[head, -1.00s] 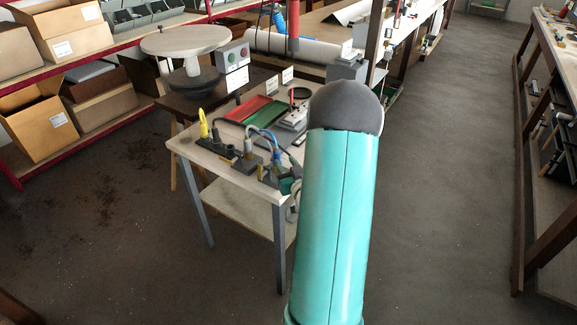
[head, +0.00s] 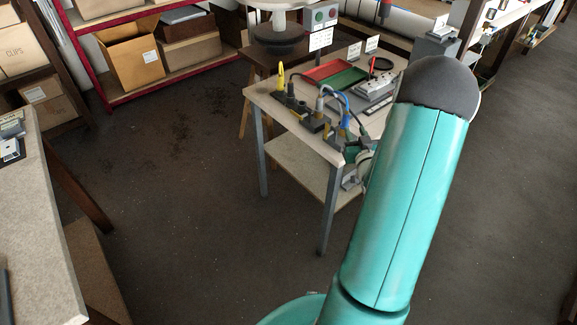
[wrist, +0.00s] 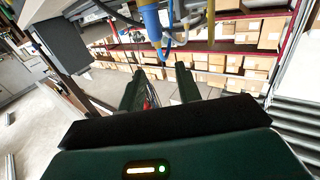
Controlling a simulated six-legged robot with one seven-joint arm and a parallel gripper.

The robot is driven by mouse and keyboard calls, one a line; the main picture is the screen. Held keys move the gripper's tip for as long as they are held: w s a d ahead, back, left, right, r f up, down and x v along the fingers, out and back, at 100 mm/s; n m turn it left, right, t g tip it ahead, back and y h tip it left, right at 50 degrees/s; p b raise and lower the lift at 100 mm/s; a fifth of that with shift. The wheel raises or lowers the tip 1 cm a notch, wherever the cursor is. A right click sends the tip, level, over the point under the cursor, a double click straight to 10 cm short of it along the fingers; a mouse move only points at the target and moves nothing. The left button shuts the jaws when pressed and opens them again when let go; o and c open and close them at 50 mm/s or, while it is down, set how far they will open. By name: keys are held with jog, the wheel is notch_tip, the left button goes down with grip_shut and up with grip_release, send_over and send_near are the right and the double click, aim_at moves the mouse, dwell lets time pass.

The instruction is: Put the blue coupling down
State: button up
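The blue coupling (head: 346,119) stands about upright at the front right of the small worktable (head: 290,118), with a blue cable curving from it. In the wrist view a blue cylinder (wrist: 152,22), apparently the same coupling, shows at the top, beyond the fingertips. My gripper (wrist: 160,70) has its two dark fingers spread, with a clear gap between them and nothing held. In the head view my arm hides most of the gripper, near the table's front right corner. The coupling's lower end is hard to make out.
A bench (head: 40,220) stands at the left. Open floor lies between it and the table.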

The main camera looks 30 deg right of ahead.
jog(key=w+a+r+n+g+y, duration=0.1)
jog(key=w+a+r+g+y, duration=0.15)
jog(key=a+r, duration=0.65)
jog(key=w+a+r+n+g+y, duration=0.1)
jog(key=w+a+r+n+g, duration=0.3)
jog(key=a, duration=0.8)
jog(key=s+a+r+g+y, duration=0.2)
jog(key=s+a, duration=0.8)
jog(key=s, duration=0.1)
jog(key=s+a+r+g+y, duration=0.1)
jog(key=s+a+r+y, duration=0.2)
jog(key=s+a, duration=0.8)
jog(key=shift+a+g, duration=0.3)
jog(key=shift+g, duration=0.05)
